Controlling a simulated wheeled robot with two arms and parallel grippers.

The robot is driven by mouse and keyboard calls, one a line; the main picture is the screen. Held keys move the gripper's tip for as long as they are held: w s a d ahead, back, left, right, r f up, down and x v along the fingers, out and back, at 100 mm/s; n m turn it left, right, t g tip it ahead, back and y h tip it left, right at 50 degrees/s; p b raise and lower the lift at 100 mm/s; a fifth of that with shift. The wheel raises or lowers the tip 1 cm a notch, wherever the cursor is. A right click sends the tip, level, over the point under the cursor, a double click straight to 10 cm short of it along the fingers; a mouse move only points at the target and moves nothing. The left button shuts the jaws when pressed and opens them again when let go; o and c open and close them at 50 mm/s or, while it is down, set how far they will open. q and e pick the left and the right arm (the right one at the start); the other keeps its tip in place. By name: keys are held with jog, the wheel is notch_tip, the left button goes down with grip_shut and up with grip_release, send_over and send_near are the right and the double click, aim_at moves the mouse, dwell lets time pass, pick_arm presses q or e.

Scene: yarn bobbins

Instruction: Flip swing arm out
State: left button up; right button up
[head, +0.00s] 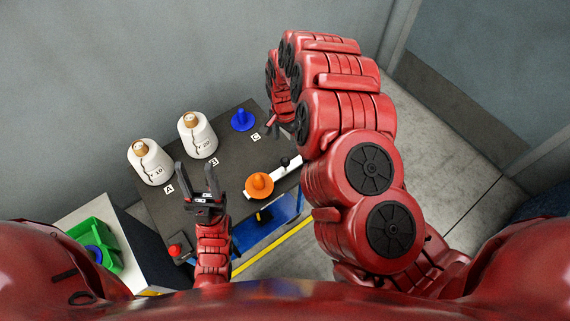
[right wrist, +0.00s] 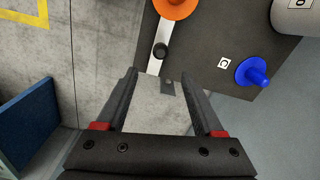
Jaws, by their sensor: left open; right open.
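The swing arm is a white bar (head: 289,170) at the right edge of the dark table, with an orange cone (head: 260,185) and a black knob (head: 284,161) on it. In the right wrist view the bar (right wrist: 155,67) runs up from between the fingertips, with the knob (right wrist: 160,50) just beyond them. My right gripper (right wrist: 159,77) is open and empty, its fingers on either side of the bar's near end. In the head view my right arm mostly hides it. My left gripper (head: 194,170) is open and empty above the table's front left.
White bobbins stand near labels A (head: 151,167) and B (head: 198,139). A blue cone (head: 242,119) stands near C. A red button (head: 175,250) is at the front left corner. A green bin (head: 99,235) is further left. Grey walls enclose the back.

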aim_at(285, 159)
jog(key=f, duration=1.5)
jog(key=shift+w+d+f, duration=0.1)
jog(key=shift+w+f, duration=0.15)
jog(key=shift+f, duration=0.7)
jog(key=shift+s, duration=0.1)
grip_shut()
